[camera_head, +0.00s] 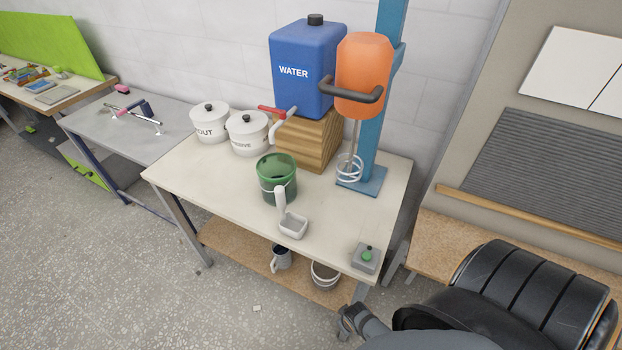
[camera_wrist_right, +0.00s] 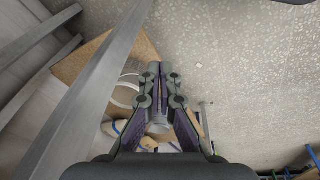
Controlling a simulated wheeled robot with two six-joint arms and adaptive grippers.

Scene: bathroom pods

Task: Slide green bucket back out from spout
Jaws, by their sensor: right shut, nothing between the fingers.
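The green bucket (camera_head: 277,187) stands upright on the light workbench, in front of the wooden block (camera_head: 322,143). The blue water tank (camera_head: 299,78) sits on that block. Its tap has a red handle (camera_head: 272,111) and a pale curved spout (camera_head: 275,132), which ends just behind the bucket's rim. I cannot tell whether the spout end is over the bucket's opening. My right gripper (camera_wrist_right: 154,69) shows in the wrist view, shut and empty, near the bench's edge and away from the green bucket. My left gripper is not in view.
A green-button box (camera_head: 365,257) is at the front right corner. Two lidded pots (camera_head: 209,124) stand at the left, and an orange mixer (camera_head: 363,75) at the right. The bench left of the bucket is clear.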

